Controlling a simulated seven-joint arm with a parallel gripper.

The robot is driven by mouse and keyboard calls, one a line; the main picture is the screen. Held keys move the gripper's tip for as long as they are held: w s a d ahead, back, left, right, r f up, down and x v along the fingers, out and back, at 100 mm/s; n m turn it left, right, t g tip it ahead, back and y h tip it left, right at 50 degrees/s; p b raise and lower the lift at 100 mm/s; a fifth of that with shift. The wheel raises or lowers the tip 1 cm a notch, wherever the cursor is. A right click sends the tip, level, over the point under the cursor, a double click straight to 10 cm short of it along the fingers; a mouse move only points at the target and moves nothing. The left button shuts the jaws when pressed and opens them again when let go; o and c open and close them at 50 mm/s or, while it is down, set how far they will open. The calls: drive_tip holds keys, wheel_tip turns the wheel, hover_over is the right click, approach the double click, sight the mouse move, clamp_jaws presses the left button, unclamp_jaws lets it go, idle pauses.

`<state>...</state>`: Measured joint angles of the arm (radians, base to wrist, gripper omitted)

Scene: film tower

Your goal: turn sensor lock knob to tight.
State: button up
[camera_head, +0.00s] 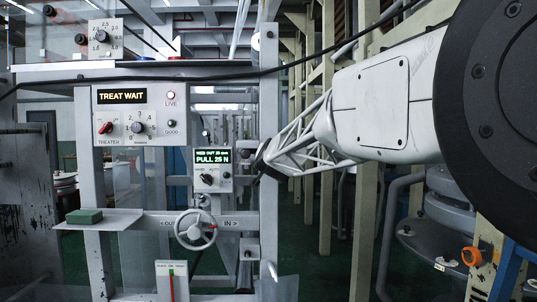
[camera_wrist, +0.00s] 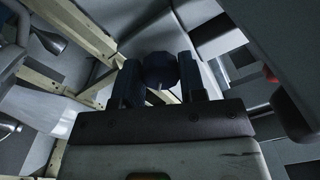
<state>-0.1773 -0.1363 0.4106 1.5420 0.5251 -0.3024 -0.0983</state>
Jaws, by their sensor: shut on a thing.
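A dark, faceted round knob (camera_wrist: 158,68) shows in the wrist view between the two dark fingers of my gripper (camera_wrist: 160,80). The fingers are shut on it, one at each side. A small mark shows at its lower edge, but I cannot read any label or tell how far it is turned. In the head view my gripper (camera_head: 262,160) is at the right-hand grey post of the machine frame, at about the height of the small display. The knob is not clearly visible there, hidden at the gripper's end.
A panel reading "TREAT WAIT" (camera_head: 122,97) stands left, above a red-pointer switch and a dial. A small display (camera_head: 212,158) reads "PULL 25 N". A handwheel (camera_head: 195,230) sits below, and a green block (camera_head: 84,216) lies on a shelf.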

drive_tip(key=shift+m, duration=0.5)
drive_tip(key=o, duration=0.9)
drive_tip(key=shift+s, duration=0.1)
drive_tip(key=shift+s+d, duration=0.1)
drive_tip(key=shift+s, duration=3.75)
drive_tip(key=s+d+f+n+g, duration=0.1)
drive_tip(key=s+d+f+g, duration=0.3)
drive_tip(key=s+f, duration=0.7)
drive_tip(key=s+d+f+n+g, duration=0.2)
drive_tip(key=s+f, duration=0.9)
drive_tip(key=s, duration=1.1)
drive_tip(key=s+d+f+n+g, duration=0.2)
drive_tip(key=s+d+f+g, duration=0.5)
drive_tip(key=s, duration=1)
wheel_tip(320, 180, down, 4)
drive_tip(key=shift+s+d+g+h, duration=0.1)
drive_tip(key=shift+g+h, duration=0.3)
drive_tip(key=shift+g, duration=0.9)
